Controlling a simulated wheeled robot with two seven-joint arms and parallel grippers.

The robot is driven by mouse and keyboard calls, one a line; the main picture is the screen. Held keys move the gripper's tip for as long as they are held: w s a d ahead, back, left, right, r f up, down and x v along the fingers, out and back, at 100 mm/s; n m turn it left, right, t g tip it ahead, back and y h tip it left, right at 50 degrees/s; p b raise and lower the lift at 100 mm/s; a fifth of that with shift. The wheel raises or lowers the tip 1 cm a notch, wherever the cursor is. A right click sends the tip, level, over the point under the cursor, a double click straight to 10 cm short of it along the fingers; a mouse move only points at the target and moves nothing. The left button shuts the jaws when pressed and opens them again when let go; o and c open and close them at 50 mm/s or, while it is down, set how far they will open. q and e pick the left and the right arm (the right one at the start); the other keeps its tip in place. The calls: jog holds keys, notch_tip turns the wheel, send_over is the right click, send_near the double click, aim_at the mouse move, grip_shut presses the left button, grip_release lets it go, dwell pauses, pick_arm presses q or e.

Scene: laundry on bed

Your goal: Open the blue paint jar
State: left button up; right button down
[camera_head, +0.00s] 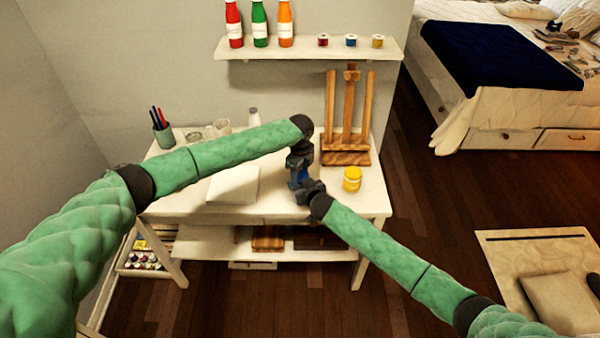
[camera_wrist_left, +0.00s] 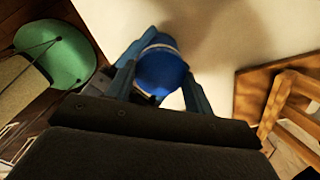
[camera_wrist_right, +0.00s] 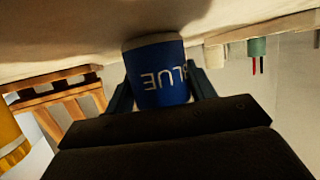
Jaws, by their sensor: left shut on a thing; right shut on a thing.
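The blue paint jar (camera_head: 298,176) is between my two grippers above the white table's right half, partly hidden by them in the head view. In the left wrist view its round blue lid (camera_wrist_left: 160,71) sits between the fingers of my left gripper (camera_wrist_left: 158,85), which is shut on it from above. In the right wrist view the jar's body (camera_wrist_right: 158,85) shows a "BLUE" label, upside down in the picture. My right gripper (camera_wrist_right: 162,92) is shut on the body from the side. I cannot tell whether the lid is loose.
A yellow paint jar (camera_head: 352,179) stands right of the grippers, in front of a wooden easel (camera_head: 346,120). A white pad (camera_head: 233,185) lies left on the table. A pen cup (camera_head: 163,134) stands at the back left. A wall shelf (camera_head: 310,47) holds bottles and small jars.

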pick_arm(q)
jog(key=shift+n, duration=0.4)
jog(key=o, duration=1.1)
jog(key=shift+c, duration=0.2)
jog(key=shift+r, duration=0.1)
jog(key=shift+r, duration=2.2)
notch_tip(320, 180, up, 2)
jog(key=shift+w+r+m, duration=0.1)
jog(key=shift+r+m, duration=0.05)
jog(key=shift+m, duration=0.85)
jog(key=shift+r+m, duration=0.4)
jog(key=shift+m, duration=0.2)
jog(key=shift+f, duration=3.85)
